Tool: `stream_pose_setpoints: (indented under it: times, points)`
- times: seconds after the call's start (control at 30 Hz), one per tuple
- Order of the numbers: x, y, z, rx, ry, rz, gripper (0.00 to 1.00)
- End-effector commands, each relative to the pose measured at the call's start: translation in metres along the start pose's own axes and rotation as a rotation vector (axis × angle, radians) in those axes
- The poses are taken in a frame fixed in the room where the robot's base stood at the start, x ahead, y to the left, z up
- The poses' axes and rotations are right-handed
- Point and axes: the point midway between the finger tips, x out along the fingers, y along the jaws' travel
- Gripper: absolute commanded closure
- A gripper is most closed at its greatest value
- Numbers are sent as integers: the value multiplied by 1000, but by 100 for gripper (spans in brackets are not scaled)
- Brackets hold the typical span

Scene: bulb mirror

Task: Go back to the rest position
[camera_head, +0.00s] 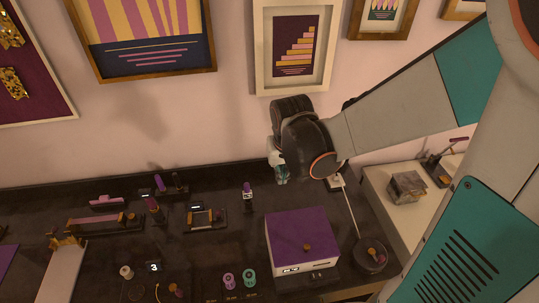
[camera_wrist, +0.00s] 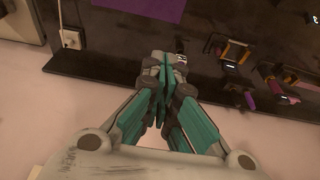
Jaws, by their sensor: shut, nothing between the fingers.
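My gripper (camera_head: 283,174) is at the end of my arm, above the back part of the dark table (camera_head: 105,247) near the wall. In the wrist view my gripper (camera_wrist: 164,68) has its teal fingers together, with nothing between them. In the head view the wrist partly hides the gripper. A purple-topped box (camera_head: 290,240) stands on the table below and in front of the gripper, apart from it.
Framed pictures (camera_head: 293,90) hang on the wall close behind my arm. A small purple-topped item (camera_head: 248,192) and a dark frame device (camera_head: 204,217) stand left of the gripper. A pale side cabinet (camera_head: 385,205) is at right.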

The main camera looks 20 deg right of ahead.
Motion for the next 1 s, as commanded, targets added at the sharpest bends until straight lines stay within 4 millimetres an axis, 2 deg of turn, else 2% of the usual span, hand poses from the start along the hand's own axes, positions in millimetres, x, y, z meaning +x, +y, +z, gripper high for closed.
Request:
stream_pose_setpoints:
  times: [0.47,0.77,1.0]
  points:
    - [5,-1,6,-8,14,-4,100]
    - [22,-4,43,-60,114,-32,100]
    - [39,-6,80,-107,208,-55,100]
